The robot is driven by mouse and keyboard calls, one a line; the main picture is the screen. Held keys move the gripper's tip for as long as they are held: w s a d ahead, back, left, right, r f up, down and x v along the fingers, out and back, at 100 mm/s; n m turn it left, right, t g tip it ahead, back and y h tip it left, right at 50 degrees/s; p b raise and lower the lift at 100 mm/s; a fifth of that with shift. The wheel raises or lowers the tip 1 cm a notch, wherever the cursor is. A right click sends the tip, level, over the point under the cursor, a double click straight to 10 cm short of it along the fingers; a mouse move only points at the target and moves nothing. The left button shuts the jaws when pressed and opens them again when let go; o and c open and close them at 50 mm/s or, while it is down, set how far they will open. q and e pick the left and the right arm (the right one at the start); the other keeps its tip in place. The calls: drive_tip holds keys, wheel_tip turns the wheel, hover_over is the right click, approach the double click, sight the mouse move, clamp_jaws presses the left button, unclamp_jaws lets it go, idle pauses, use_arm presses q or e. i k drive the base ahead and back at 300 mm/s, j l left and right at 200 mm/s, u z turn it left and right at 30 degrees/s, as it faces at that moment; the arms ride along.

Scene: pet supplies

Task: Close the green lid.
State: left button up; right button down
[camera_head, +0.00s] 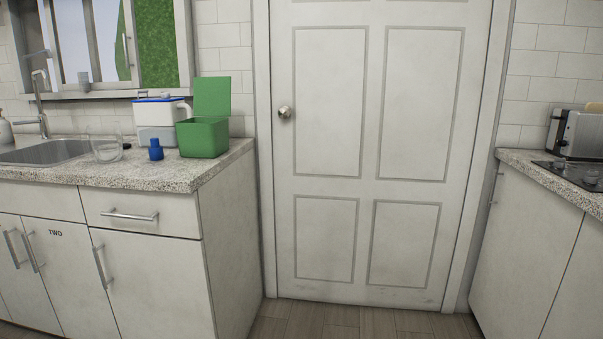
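The green lid (212,97) stands raised, close to upright, at the back of a green box (204,139). The box sits on the speckled counter at the left, near the counter's right end. Its inside shows only as a thin strip below the lid. Neither of my grippers is in the head view, and nothing touches the lid.
On the counter (189,178), a white container with a blue rim (158,118) stands behind and left of the box. A blue bottle (156,149) and a clear glass (105,148) stand to its left. A closed white door (368,120) is right of the counter.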

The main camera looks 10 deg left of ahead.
sight(212, 95)
drive_tip(key=i+l+u, duration=0.1)
drive_tip(key=i+u, duration=0.25)
drive_tip(key=i+l+u, duration=0.2)
drive_tip(key=u, duration=0.2)
drive_tip(key=i+l+u, duration=0.35)
